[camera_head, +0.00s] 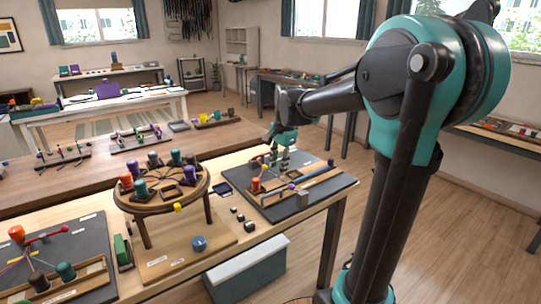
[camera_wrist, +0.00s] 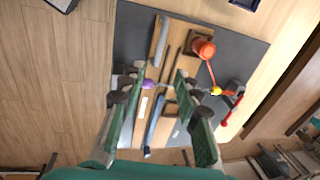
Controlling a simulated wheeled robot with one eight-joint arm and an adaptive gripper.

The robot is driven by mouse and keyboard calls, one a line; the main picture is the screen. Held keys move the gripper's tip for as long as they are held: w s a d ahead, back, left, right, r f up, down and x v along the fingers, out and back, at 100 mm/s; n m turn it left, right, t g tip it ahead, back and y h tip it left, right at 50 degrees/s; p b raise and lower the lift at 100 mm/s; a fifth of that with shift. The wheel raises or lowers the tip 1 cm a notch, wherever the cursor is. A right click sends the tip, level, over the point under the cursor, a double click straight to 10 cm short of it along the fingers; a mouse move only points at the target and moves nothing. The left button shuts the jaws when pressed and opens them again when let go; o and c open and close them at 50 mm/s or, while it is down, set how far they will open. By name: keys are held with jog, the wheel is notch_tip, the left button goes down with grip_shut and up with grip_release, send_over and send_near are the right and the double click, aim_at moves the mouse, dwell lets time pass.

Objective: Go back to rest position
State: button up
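My gripper (camera_head: 281,152) hangs above the dark mat (camera_head: 330,188) at the right end of the wooden table. In the wrist view my gripper (camera_wrist: 158,88) has its fingers spread apart, with nothing visibly clamped between them. Below it a wooden board (camera_wrist: 176,38) lies on the mat. An orange bobbin (camera_wrist: 203,48) stands on the board with an orange cord running to a yellow ball (camera_wrist: 215,91). A purple ball (camera_wrist: 148,84) shows beside the left finger. The fingers hide part of the board.
A round wooden stand (camera_head: 160,200) with several coloured bobbins stands left of the mat. Small dark blocks (camera_head: 239,216) lie between them. A second dark mat (camera_head: 75,245) with bobbins is at the lower left. A grey-blue bin (camera_head: 247,268) stands below the table's front edge.

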jog(key=s+d+f+n, duration=0.3)
jog(key=s+f+n, duration=0.1)
jog(key=s, duration=0.3)
jog(key=s+d+f+n+t, duration=0.1)
jog(key=s+d+f+n, duration=0.1)
jog(key=s+f+n, duration=0.2)
jog(key=s+d+f+n+t+h, duration=0.1)
jog(key=s+d+f+n, duration=0.2)
jog(key=s+f, duration=0.6)
jog(key=shift+s+d+f+n, duration=0.2)
jog(key=shift+s+d+n, duration=0.2)
jog(key=shift+s, duration=0.8)
